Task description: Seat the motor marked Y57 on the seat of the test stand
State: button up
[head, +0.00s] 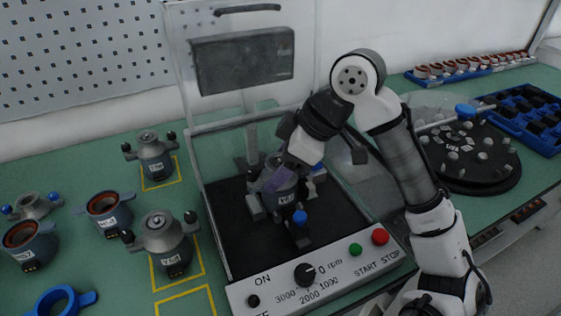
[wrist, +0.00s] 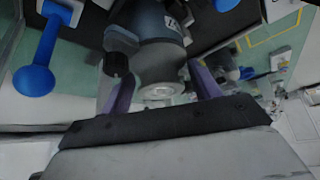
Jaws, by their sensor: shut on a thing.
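The test stand (head: 222,235) has a black bed, a clear guard and a front control panel. My gripper (head: 282,178) reaches into the stand from above, its purple fingers shut on a grey-blue motor (head: 286,198). The motor is upright over the middle of the bed, at the seat between clamp parts. Its small white label is too blurred to read surely. Whether it rests fully on the seat is hidden. In the wrist view the motor (wrist: 160,50) lies between my fingers, with its round end towards the camera. A blue-tipped clamp lever (head: 300,217) stands in front of the motor.
Several other motors stand on the green bench at left, including a capped one (head: 165,238) and an open one (head: 110,212). A blue ring (head: 45,301) lies at front left. The panel (head: 320,272) has a dial and buttons. A round black turntable (head: 475,180) stands at right.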

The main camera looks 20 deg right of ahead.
jog(key=o, duration=1.8)
jog(key=v, duration=1.4)
jog(key=shift+s+p, duration=0.1)
jog(key=shift+p, duration=0.25)
jog(key=shift+f, duration=0.1)
